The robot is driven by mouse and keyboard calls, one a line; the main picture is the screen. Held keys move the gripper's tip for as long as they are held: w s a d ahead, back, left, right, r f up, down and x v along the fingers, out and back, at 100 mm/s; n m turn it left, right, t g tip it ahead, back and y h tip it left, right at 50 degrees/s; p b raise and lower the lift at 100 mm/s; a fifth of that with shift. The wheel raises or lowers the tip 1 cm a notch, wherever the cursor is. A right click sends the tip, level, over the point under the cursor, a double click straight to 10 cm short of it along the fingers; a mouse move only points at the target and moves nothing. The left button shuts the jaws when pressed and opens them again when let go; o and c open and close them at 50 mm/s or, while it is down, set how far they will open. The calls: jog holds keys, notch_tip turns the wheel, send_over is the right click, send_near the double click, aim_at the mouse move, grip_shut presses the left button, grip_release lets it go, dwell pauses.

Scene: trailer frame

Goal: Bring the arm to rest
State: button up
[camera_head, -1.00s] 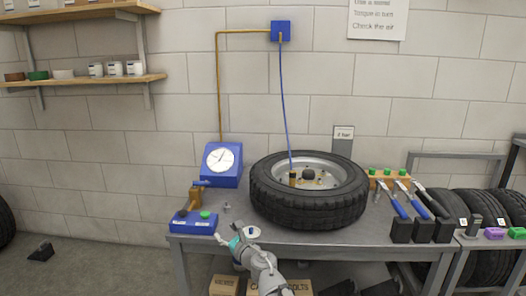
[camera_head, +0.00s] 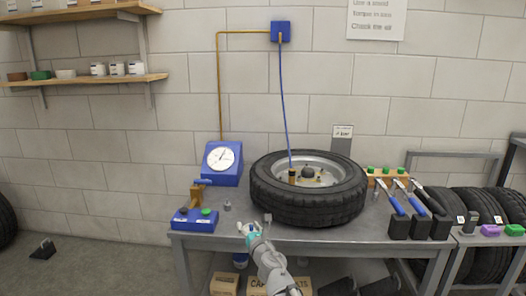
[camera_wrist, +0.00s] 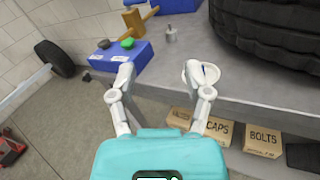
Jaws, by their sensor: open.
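My gripper (camera_head: 254,227) is at the front edge of the grey workbench (camera_head: 240,236), left of the tyre. In the wrist view my gripper (camera_wrist: 160,80) has its two fingers spread wide with nothing between them but the bench edge and floor beyond. A small white round item (camera_wrist: 202,72) shows behind the right fingertip; I cannot tell whether they touch. My arm reaches up from the bottom of the head view.
The tyre (camera_head: 308,212) lies flat on the bench. A blue gauge box (camera_head: 222,165), a blue tray with buttons (camera_head: 194,219) and a small metal part (camera_head: 227,205) stand left. Cardboard boxes (camera_head: 224,285) sit below the bench.

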jog(key=s+d+f+m+g+h, duration=0.15)
jog(key=d+f+m+h, duration=0.35)
jog(key=d+m, duration=0.55)
jog(key=s+d+f+m+g+h, duration=0.1)
jog(key=d+f+m+g+h, duration=0.4)
jog(key=d+m, duration=0.55)
jog(key=s+f+m+g+y, duration=0.2)
jog(key=s+f+m+g, duration=0.3)
jog(key=s+m, duration=0.35)
jog(key=s+f+m+g+y, duration=0.1)
jog(key=s+f+m+g, duration=0.35)
jog(key=s+m, duration=0.4)
notch_tip(320, 180, up, 29)
jog(key=p, duration=2.8)
jog(key=shift+d+g+p, duration=0.3)
jog(key=shift+g, duration=0.1)
